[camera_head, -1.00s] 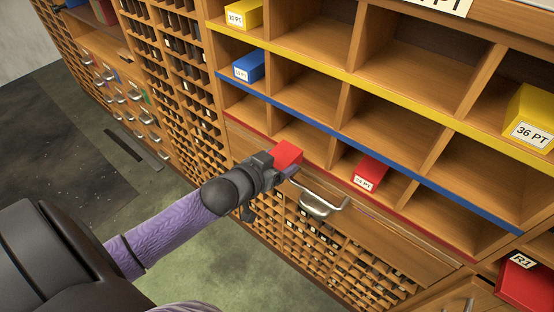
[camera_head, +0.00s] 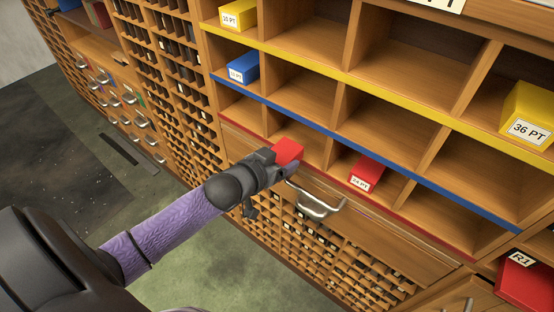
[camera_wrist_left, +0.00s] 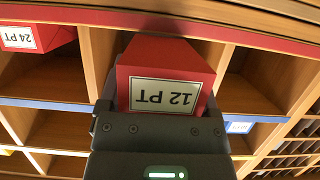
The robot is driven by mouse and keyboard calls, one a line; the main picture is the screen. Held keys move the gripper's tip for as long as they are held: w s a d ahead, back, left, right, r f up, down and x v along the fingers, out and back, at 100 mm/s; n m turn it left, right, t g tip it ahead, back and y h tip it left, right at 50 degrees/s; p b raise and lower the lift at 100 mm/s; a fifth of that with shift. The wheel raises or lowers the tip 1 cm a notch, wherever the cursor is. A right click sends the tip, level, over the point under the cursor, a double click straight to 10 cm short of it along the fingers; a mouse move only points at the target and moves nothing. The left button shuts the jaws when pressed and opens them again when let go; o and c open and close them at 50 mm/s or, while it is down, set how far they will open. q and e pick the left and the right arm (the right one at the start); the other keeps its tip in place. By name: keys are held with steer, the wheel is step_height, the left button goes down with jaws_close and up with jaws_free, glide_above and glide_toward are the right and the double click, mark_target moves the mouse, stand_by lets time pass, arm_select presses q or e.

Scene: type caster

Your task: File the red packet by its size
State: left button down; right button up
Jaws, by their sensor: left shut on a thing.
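The red packet (camera_head: 287,151) is in my left gripper (camera_head: 272,163), at the front of the red-edged bottom row of the cabinet. In the left wrist view the packet (camera_wrist_left: 165,72) shows a label reading 12 PT, upside down, between the jaws of my left gripper (camera_wrist_left: 160,118). The packet is in front of a compartment in the second column from the left. Another red packet labelled 24 PT (camera_head: 366,172) sits in the compartment to its right, and it also shows in the left wrist view (camera_wrist_left: 38,38). My right gripper is not in view.
A yellow packet labelled 10 PT (camera_head: 238,14) and a blue packet (camera_head: 243,66) stand in the left column. A yellow 36 PT packet (camera_head: 529,115) is at the right. A metal drawer handle (camera_head: 318,205) sticks out below my gripper.

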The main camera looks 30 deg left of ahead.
mark_target(284, 151)
arm_select(q)
steer(key=shift+w, duration=0.2)
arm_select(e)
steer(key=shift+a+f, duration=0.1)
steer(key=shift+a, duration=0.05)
arm_select(q)
steer(key=shift+w+r, duration=0.1)
steer(key=shift+w, duration=0.4)
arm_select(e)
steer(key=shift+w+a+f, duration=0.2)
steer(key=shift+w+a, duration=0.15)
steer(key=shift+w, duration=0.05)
arm_select(q)
steer(key=shift+w+d, duration=0.1)
steer(key=shift+w, duration=0.1)
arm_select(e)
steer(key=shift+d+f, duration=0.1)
arm_select(q)
steer(key=shift+w+b, duration=0.1)
steer(key=shift+b, duration=0.2)
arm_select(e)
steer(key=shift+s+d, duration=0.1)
arm_select(q)
steer(key=shift+w, duration=0.5)
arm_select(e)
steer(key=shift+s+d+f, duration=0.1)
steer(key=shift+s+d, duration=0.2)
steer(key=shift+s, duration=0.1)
